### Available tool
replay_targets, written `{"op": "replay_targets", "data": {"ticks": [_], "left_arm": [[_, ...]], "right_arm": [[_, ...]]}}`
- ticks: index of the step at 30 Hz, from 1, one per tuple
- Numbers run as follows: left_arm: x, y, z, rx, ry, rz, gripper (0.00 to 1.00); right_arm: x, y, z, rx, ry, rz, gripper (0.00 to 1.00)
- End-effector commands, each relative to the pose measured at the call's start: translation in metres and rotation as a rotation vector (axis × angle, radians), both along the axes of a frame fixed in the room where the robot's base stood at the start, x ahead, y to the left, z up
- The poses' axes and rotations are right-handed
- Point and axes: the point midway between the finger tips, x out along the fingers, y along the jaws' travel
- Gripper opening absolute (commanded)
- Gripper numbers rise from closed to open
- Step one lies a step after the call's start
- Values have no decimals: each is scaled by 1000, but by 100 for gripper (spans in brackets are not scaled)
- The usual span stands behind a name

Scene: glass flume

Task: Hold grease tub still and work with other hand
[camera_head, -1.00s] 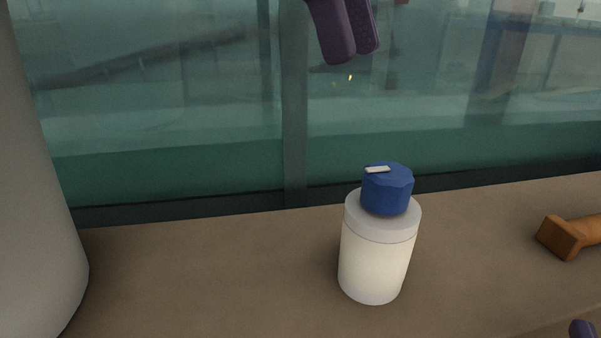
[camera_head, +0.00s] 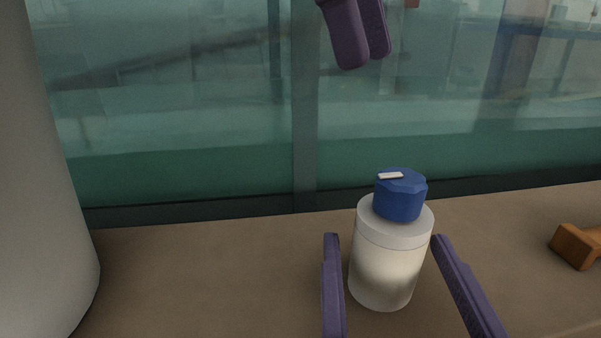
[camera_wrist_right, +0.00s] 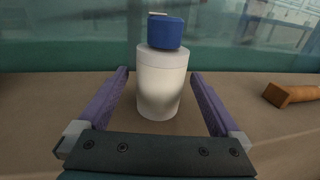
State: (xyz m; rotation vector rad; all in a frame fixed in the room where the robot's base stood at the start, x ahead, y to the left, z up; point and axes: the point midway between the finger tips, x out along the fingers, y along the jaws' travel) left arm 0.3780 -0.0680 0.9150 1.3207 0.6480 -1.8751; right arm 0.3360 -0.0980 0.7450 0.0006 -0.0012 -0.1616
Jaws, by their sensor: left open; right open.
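The grease tub (camera_head: 385,268) is a white cylinder standing upright on the brown surface, with a blue faceted cap (camera_head: 400,196) on top that bears a small white mark. In the right wrist view the tub (camera_wrist_right: 160,90) stands between the purple fingers. My right gripper (camera_head: 385,240) is open, one finger on each side of the tub, with visible gaps; it also shows in the right wrist view (camera_wrist_right: 160,76). My left gripper (camera_head: 364,60) is high above the tub, in front of the glass; its two fingers show close together from the side and it holds nothing visible.
An orange-brown block-ended object (camera_head: 575,246) lies on the surface to the right; it also shows in the right wrist view (camera_wrist_right: 290,95). A large grey column (camera_head: 45,200) stands at the left. The glass wall (camera_head: 180,110) rises behind. The surface left of the tub is clear.

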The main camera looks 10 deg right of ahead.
Motion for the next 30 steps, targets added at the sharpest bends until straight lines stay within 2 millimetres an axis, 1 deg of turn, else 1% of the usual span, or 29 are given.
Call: {"op": "replay_targets", "data": {"ticks": [1, 3, 6, 15, 30], "left_arm": [[0, 0, 0, 0, 0, 0, 50], [0, 0, 0, 0, 0, 0, 50], [0, 0, 0, 0, 0, 0, 50], [0, 0, 0, 0, 0, 0, 50], [0, 0, 0, 0, 0, 0, 50]], "right_arm": [[8, -1, 0, 1, -2, -1, 100], [14, -2, 0, 0, -2, -2, 100], [20, -3, 0, 0, 0, 0, 100], [22, -4, 0, 0, 1, 0, 100], [22, -4, 0, -1, 1, 0, 44]]}}
